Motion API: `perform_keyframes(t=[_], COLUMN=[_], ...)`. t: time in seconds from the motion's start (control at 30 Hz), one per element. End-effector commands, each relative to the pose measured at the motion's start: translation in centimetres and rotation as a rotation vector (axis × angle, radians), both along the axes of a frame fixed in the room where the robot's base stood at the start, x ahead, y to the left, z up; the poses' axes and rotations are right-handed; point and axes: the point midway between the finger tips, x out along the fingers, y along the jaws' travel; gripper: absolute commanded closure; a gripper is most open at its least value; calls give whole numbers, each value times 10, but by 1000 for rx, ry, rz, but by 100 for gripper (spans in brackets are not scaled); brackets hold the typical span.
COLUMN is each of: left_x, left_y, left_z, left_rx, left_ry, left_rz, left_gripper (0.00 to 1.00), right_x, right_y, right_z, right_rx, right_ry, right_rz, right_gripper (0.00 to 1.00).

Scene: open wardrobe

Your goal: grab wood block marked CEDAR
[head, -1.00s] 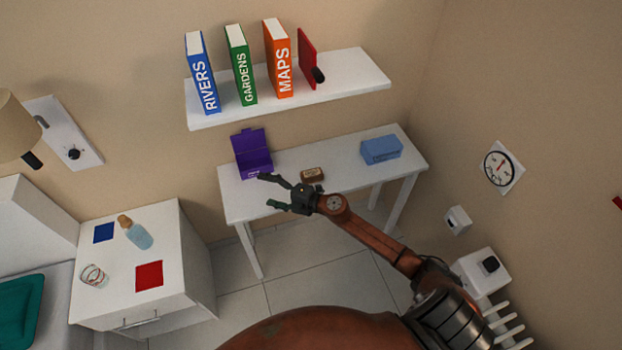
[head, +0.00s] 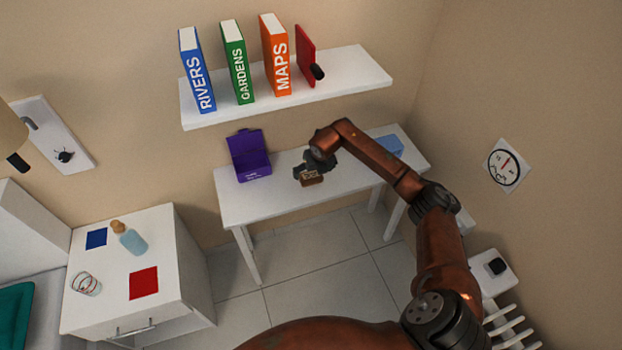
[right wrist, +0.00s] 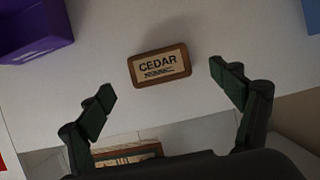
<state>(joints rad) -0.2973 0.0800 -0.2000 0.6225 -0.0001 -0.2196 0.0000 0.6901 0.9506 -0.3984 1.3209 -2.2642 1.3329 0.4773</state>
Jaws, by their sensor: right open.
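The wood block marked CEDAR (right wrist: 159,66) lies on the white table, brown with a pale label, between and a little beyond my fingertips in the right wrist view. In the head view the block (head: 311,180) shows near the table's front edge, partly covered by my gripper. My right gripper (head: 308,172) is above the block, pointing down. In the right wrist view the two fingers of the gripper (right wrist: 164,90) are spread wide, with nothing held between them. My left gripper is not in view.
A purple open box (head: 249,160) stands left of the block on the white table (head: 240,205). A blue box (head: 390,146) is at the right, partly behind my arm. A shelf (head: 345,85) with books hangs above. A bedside cabinet (head: 110,275) stands at the lower left.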

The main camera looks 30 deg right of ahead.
Motion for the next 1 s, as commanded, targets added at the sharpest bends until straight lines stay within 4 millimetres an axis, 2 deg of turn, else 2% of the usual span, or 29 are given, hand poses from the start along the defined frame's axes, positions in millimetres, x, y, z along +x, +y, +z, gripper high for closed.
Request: perform_keyframes(t=[0.1, 0.23, 0.53, 1.0], left_x=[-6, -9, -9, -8], left_y=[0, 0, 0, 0], left_z=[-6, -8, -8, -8], left_rx=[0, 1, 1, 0], left_ry=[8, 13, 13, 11], left_rz=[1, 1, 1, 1], left_gripper=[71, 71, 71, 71], right_x=[11, 16, 18, 18], right_y=[-1, -3, -4, -4], right_z=[-19, -32, -35, -35], right_rx=[5, 4, 2, 3], right_ry=[2, 2, -1, -1], right_rz=[-1, 0, 2, 1], right_gripper=[15, 15, 15, 46])
